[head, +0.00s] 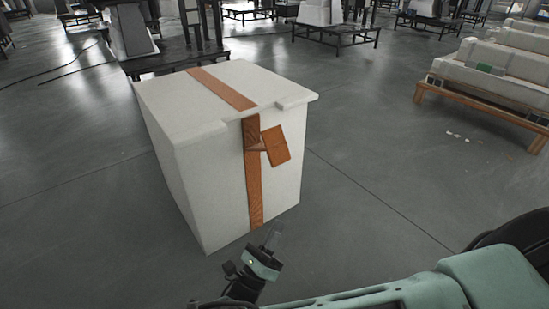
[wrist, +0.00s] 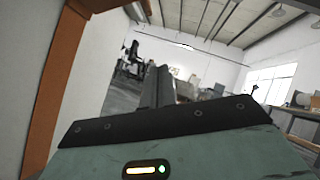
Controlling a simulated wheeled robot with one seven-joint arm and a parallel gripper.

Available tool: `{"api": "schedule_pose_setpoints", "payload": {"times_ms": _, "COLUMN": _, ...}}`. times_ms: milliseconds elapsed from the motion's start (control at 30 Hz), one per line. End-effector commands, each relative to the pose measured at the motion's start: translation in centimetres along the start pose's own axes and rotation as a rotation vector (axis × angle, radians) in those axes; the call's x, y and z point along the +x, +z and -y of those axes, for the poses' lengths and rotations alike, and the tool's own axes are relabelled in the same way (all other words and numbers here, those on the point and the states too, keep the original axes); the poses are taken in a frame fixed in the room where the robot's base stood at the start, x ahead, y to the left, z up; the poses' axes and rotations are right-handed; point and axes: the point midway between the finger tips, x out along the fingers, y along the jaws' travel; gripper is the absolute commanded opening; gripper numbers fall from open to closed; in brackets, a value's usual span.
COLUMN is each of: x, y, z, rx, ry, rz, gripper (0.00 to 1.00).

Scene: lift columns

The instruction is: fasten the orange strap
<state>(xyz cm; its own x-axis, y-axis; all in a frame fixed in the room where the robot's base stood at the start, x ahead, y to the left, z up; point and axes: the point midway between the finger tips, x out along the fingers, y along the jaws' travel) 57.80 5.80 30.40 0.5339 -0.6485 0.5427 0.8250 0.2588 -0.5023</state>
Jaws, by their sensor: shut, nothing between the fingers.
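The orange strap (head: 254,180) runs across the top of a white box (head: 185,180) and down its front face. An orange flap or tag (head: 275,146) sticks out to the right of the strap near the top of the front face. My gripper (head: 275,237) is low in front of the box, near the strap's lower end, shut and empty. In the wrist view the strap (wrist: 57,90) passes at the left along the white box, and my gripper's fingers (wrist: 158,85) are together, beside the strap. I cannot tell whether they touch the box.
A wooden pallet (head: 480,105) with white blocks stands at the right. Dark metal stands (head: 335,30) and machines are at the back. Small white scraps (head: 455,134) lie on the floor near the pallet. The grey floor (head: 370,170) right of the box is clear.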

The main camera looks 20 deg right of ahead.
Motion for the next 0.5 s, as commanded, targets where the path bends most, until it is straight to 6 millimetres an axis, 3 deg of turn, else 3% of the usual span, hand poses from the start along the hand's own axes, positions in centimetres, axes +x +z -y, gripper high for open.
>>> {"api": "schedule_pose_setpoints", "payload": {"times_ms": 267, "x": 0.1, "y": 1.0, "z": -0.5, "rx": -0.003, "ry": 0.014, "rz": 0.119, "gripper": 0.00}}
{"api": "schedule_pose_setpoints", "payload": {"times_ms": 500, "x": 4.1, "y": 1.2, "z": -0.6, "rx": -0.004, "ry": 0.011, "rz": 0.113, "gripper": 0.00}}
